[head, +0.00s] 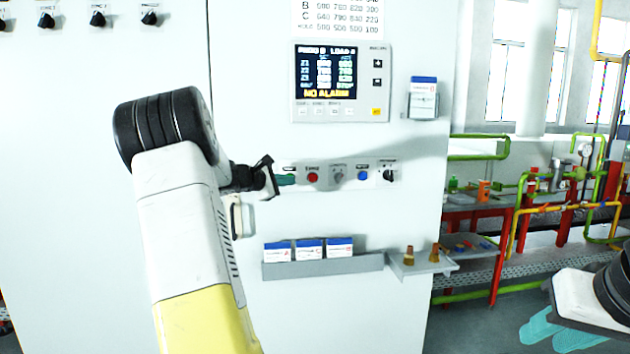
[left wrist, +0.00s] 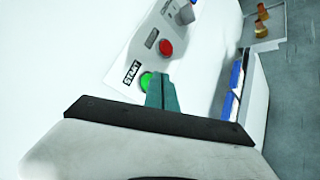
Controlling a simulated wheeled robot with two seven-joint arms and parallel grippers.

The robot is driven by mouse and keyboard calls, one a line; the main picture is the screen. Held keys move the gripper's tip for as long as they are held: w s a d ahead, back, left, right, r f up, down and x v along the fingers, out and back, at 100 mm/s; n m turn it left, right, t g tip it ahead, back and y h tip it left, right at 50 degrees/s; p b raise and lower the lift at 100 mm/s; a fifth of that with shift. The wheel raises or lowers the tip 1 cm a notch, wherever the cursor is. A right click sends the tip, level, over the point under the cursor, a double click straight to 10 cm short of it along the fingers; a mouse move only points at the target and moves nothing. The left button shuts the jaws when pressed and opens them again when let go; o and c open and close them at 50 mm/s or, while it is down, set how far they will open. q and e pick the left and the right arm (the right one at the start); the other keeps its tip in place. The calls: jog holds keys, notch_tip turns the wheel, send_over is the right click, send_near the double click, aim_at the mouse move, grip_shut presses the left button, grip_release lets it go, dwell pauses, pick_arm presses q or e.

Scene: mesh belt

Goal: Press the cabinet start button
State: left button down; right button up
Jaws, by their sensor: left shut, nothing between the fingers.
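The green start button (left wrist: 147,80) shows in the left wrist view on the white cabinet's control strip, beside a black START label (left wrist: 132,72). My left gripper (left wrist: 162,90) is shut and empty, with its teal fingertips at the button and covering its right edge. I cannot tell whether they touch it. In the head view my left gripper (head: 287,180) is at the left end of the control strip (head: 325,177) and hides the button. My right gripper (head: 556,333) is at the lower right, its teal fingers apart, away from the cabinet.
A red button (head: 313,177), a blue button (head: 363,175) and dark knobs sit along the strip. A display (head: 328,75) reading NO ALARM is above. A grey rack (head: 322,267) with boxes and a small shelf (head: 422,263) project below. Pipes and a red bench stand at right.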

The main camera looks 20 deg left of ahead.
pick_arm(q)
jog(key=shift+w+a, duration=0.25)
jog(key=shift+w, duration=0.15)
dwell(0.5)
jog(key=shift+s, duration=0.15)
jog(key=shift+s+d, duration=0.45)
jog(key=shift+s, duration=0.15)
jog(key=shift+s+d, duration=0.45)
jog(key=shift+s, duration=0.25)
jog(key=shift+s+d, duration=0.4)
jog(key=shift+s, duration=0.35)
jog(key=shift+s+d, duration=0.45)
jog(key=shift+s, duration=0.25)
